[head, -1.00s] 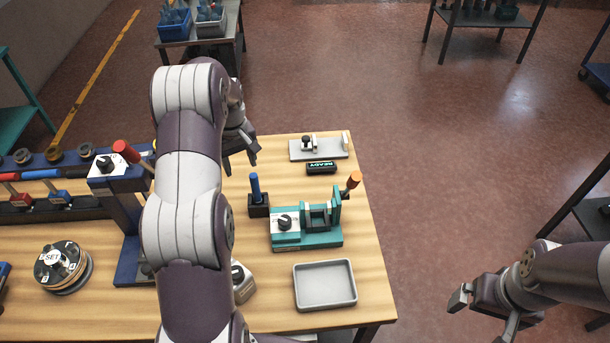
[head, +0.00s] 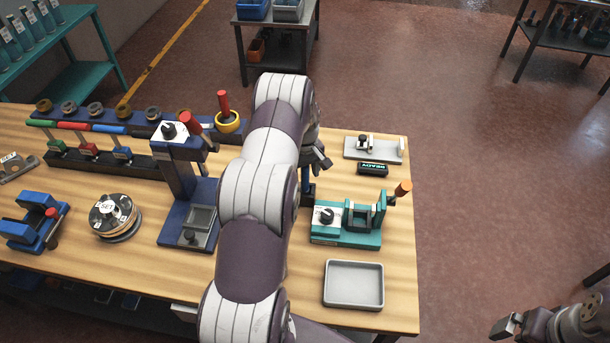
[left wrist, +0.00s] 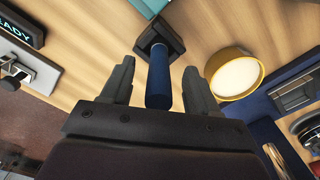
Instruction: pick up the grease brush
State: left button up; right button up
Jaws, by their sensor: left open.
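The grease brush appears to be the upright blue handle (left wrist: 158,78) standing in a small black holder (left wrist: 160,36) in the left wrist view. In the head view only a sliver of the blue handle (head: 306,172) and the holder (head: 307,197) shows beside my left arm. My left gripper (head: 322,162) is open at the handle. In the left wrist view its fingers (left wrist: 158,84) stand on either side of the handle, with gaps visible.
A teal fixture (head: 346,237) with an orange-handled lever stands close to the holder. A yellow-rimmed pot (left wrist: 237,77) is near it in the wrist view. A blue press (head: 188,212) is left of my arm; a grey tray (head: 353,303) lies at the front right.

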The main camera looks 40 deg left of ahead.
aim_at(308, 168)
pick_arm(q)
jog(key=shift+f, duration=0.45)
grip_shut()
jog(key=shift+w+r+b, duration=0.1)
jog(key=shift+r+b, duration=0.2)
jog(key=shift+b, duration=0.05)
jog(key=r+b, duration=0.1)
jog(key=r, duration=0.1)
jog(key=d+r+b, duration=0.1)
jog(key=r, duration=0.1)
jog(key=shift+s+b, duration=0.2)
jog(key=shift+b, duration=0.1)
jog(key=s+d+r+b, duration=0.3)
jog(key=d+r, duration=0.3)
jog(key=d, duration=0.4)
jog(key=shift+s+r, duration=0.25)
jog(key=shift+s, duration=0.05)
